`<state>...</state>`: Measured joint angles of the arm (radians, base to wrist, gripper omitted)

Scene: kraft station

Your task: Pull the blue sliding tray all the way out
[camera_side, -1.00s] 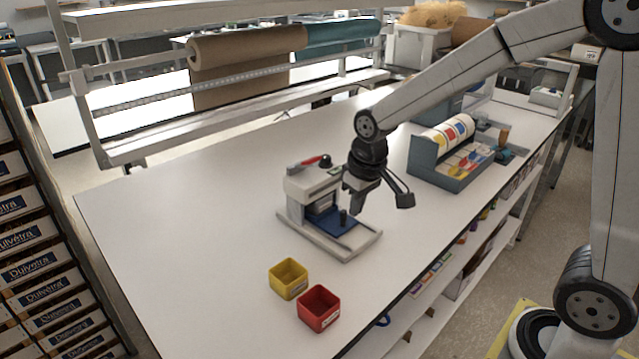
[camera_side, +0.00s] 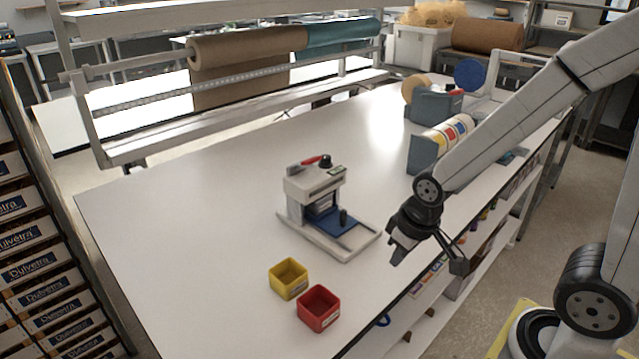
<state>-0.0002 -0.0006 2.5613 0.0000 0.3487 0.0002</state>
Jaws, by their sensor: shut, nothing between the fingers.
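The blue sliding tray (camera_side: 325,222) sits on the pale base of a small press (camera_side: 313,190) on the white table. The base rails extend beyond the tray's front edge. My gripper (camera_side: 398,256) is shut and empty, to the right of the press near the table's front edge. It is apart from the tray and knob.
A yellow bin (camera_side: 288,278) and a red bin (camera_side: 318,308) stand in front of the press. A grey-blue label dispenser (camera_side: 424,150) stands farther back, partly behind my arm. The table left of the press is clear.

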